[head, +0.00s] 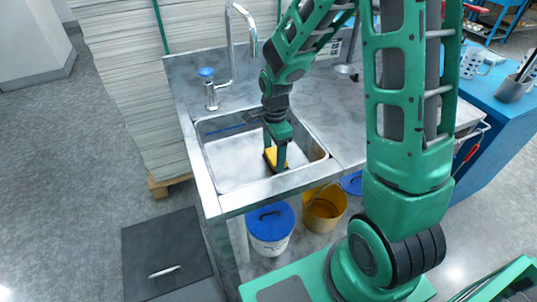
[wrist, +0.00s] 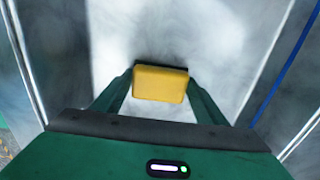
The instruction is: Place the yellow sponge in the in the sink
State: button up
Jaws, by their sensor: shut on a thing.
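The yellow sponge (head: 271,156) is between the fingers of my gripper (head: 275,160), inside the sink's outline in the head view. In the wrist view the yellow sponge (wrist: 160,84) sits between the two green fingertips of my gripper (wrist: 160,88), which is shut on it. The metal sink (head: 228,165) is a rectangular basin set in the counter. Its pale floor (wrist: 215,40) lies below the sponge in the wrist view. I cannot tell whether the sponge touches the floor.
A tall faucet (head: 232,45) with a blue knob stands behind the basin. A blue stick (wrist: 290,60) lies at the sink's side. Stacked sheets (head: 125,70) rise to the left. A blue-lidded bucket (head: 270,228) and yellow bucket (head: 323,210) stand below.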

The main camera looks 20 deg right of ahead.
aim_at(274, 155)
jog(key=o, duration=1.1)
notch_tip(274, 155, up, 12)
jog(key=s+d+r+n, duration=0.5)
jog(key=s+d, duration=0.6)
jog(key=s, duration=0.1)
jog(key=s+d+n, duration=0.3)
jog(key=s+n, duration=0.3)
jog(key=s, duration=0.7)
jog(key=shift+s+d+r+n, duration=0.15)
jog(key=shift+s+r+n, duration=0.05)
jog(key=shift+n, duration=0.1)
